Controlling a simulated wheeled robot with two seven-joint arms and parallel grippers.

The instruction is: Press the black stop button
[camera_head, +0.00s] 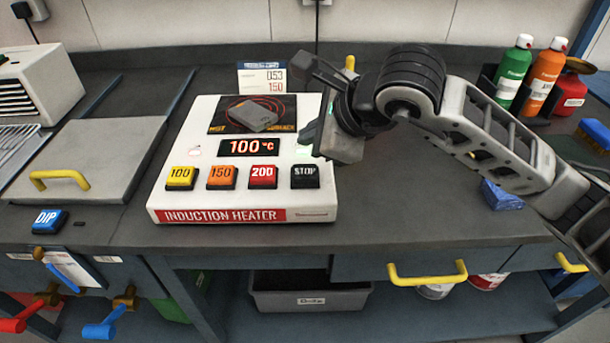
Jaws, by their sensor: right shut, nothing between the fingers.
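The black stop button (305,176) is the rightmost of the row of buttons on the front of the white induction heater (164,198). Its white STOP lettering is in clear view. My right gripper (328,138) is shut and empty, behind and slightly right of the stop button, over the right side of the heater. It appears apart from the button; its exact height is hard to tell. The heater's display (248,147) reads 100 °C. My left gripper is not in view.
A yellow 100 button (181,178), an orange 150 button (222,177) and a red 200 button (263,177) stand left of the stop button.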

